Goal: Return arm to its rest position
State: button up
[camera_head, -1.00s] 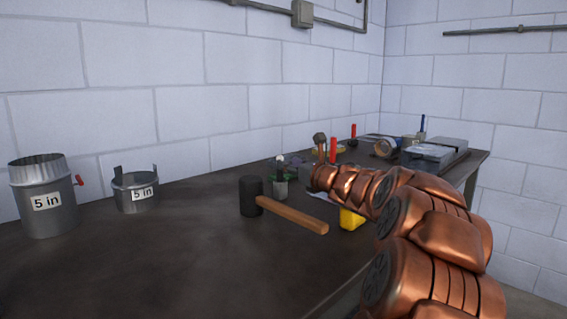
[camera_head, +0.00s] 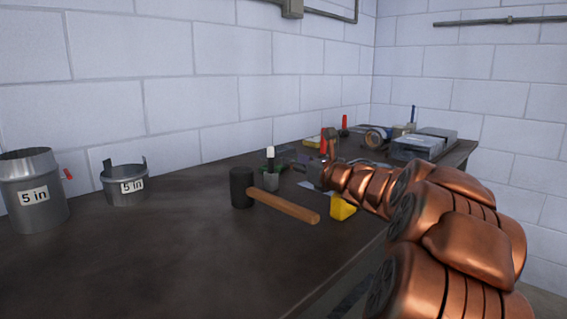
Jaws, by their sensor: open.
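My copper-coloured arm reaches in from the lower right over the right edge of the dark workbench (camera_head: 130,265). My gripper (camera_head: 326,150) is at the arm's far end, small and dark, above the bench's back part. It appears empty. Its fingers are hard to make out against the clutter behind it. The arm hides part of the bench's right side.
A black-headed mallet (camera_head: 285,206) lies mid-bench, with a yellow object (camera_head: 343,207) beside its handle. A tall 5 in duct (camera_head: 33,190) and a shorter 5 in collar (camera_head: 125,185) stand at left. Grey boxes (camera_head: 418,148) sit at the back right. The front left bench is clear.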

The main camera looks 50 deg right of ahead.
jog(key=w+a+r+m+g+h+p, duration=0.35)
jog(key=r+m+p, duration=0.25)
jog(key=m+p, duration=0.3)
jog(key=s+a+f+m+g+p, duration=0.1)
jog(key=a+f+m+g+p, duration=0.1)
jog(key=a+m+g+p, duration=0.55)
jog(key=s+a+f+m+g+y+p, duration=0.1)
jog(key=s+a+m+g+y+p, duration=0.2)
jog(key=s+a, duration=1.1)
jog(key=s+a+f+m+g+y+p, duration=0.1)
jog(key=s+a+m+g+y+p, duration=0.2)
jog(key=s+a+m+p, duration=0.7)
jog(key=s+a+m+g, duration=0.2)
jog(key=s+a+m, duration=0.2)
jog(key=a, duration=0.3)
jog(key=shift+s+f+g+y, duration=0.3)
jog(key=shift+s+y, duration=0.05)
jog(key=shift+s, duration=0.4)
jog(key=shift+d+m, duration=0.15)
jog(key=shift+m, duration=0.2)
